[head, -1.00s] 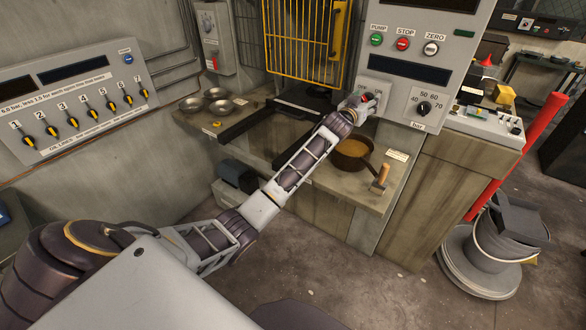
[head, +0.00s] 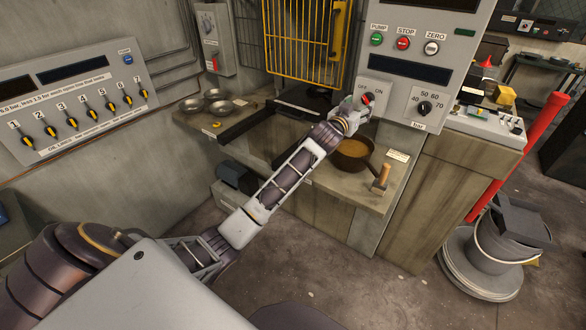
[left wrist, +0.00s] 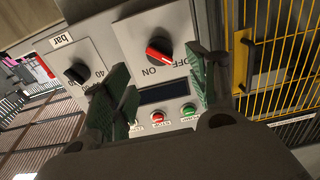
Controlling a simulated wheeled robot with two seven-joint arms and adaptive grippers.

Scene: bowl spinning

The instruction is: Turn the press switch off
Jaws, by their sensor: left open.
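The press switch (head: 368,98) is a dark rotary knob with a red pointer, on a light plate marked OFF and ON on the grey machine panel. My right gripper is not in view.
The bar pressure knob (head: 424,107) sits right of the switch. PUMP, STOP and ZERO buttons (head: 403,43) are above. A yellow cage door (head: 300,45) stands to the left. A brown pan (head: 353,160) and wooden-handled tool (head: 380,180) are on the ledge below.

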